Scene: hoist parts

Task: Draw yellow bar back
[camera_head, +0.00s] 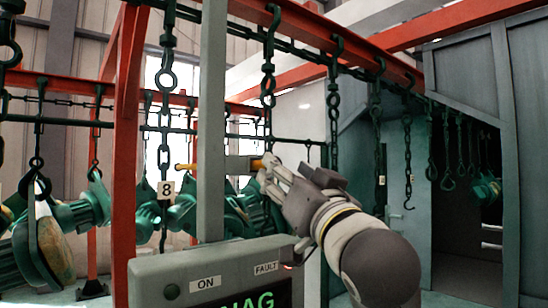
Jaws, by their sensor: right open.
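The yellow bar (185,167) lies roughly level and shows on both sides of a grey upright post (213,120), which hides its middle. A grey piece sits around or against the bar just right of the post. My right gripper (264,171) is at the bar's right end, with its fingers open and pointing left. The yellow tip shows right at the fingertips. I cannot tell if they touch. My left gripper is out of view.
A grey control box (205,268) with ON and FAULT labels stands below the bar. A tag marked 8 (166,190) hangs at left. Chains with hooks (333,100) hang from red beams (128,150). Green hoist parts (85,212) hang behind and at left.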

